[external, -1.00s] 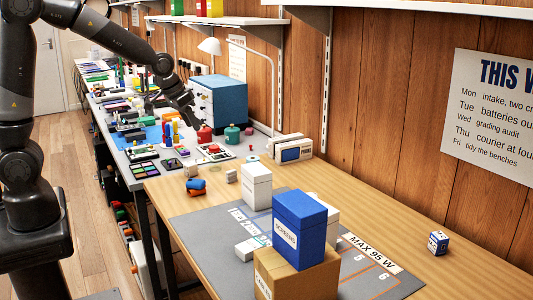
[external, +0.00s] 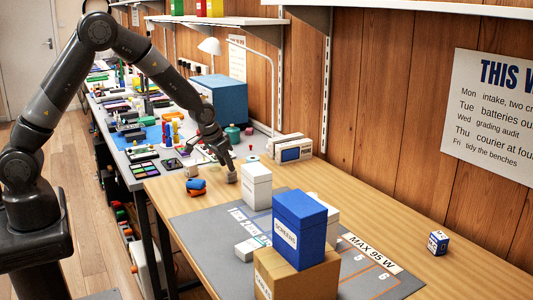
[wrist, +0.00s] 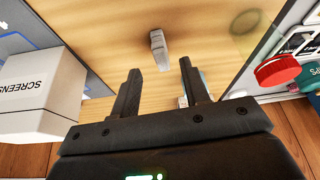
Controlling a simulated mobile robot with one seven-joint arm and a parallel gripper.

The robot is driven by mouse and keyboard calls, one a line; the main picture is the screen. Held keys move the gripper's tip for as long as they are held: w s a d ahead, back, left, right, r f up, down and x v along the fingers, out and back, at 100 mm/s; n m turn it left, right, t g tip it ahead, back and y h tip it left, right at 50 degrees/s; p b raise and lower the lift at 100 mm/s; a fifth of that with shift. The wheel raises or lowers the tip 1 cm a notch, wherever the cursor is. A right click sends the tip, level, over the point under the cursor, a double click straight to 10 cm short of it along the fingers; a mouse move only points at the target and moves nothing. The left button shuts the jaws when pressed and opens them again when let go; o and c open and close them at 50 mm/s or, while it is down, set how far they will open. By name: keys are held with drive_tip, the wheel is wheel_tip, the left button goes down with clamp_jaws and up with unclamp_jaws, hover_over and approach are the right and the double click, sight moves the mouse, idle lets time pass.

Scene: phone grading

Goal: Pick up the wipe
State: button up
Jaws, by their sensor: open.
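A small pale grey, folded-looking piece, which may be the wipe (wrist: 159,48), lies on the wooden bench top in the wrist view. My gripper (wrist: 159,68) is open, its two dark fingers apart with the grey piece lined up in the gap, just beyond the tips. Nothing is held. In the external view my gripper (external: 229,178) points down close above the wood, behind the white box, and mostly covers the grey piece. Whether the fingers touch it cannot be told.
A white SCREENS box (wrist: 40,90) stands left in the wrist view. Blue and orange rolls (external: 195,187) lie left of my gripper. Red (wrist: 277,70) and teal round containers are at the right.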

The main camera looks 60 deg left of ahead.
sight(232, 176)
drive_tip(key=shift+x, duration=2.8)
drive_tip(key=shift+w, duration=0.1)
drive_tip(key=shift+c, duration=0.2)
clamp_jaws()
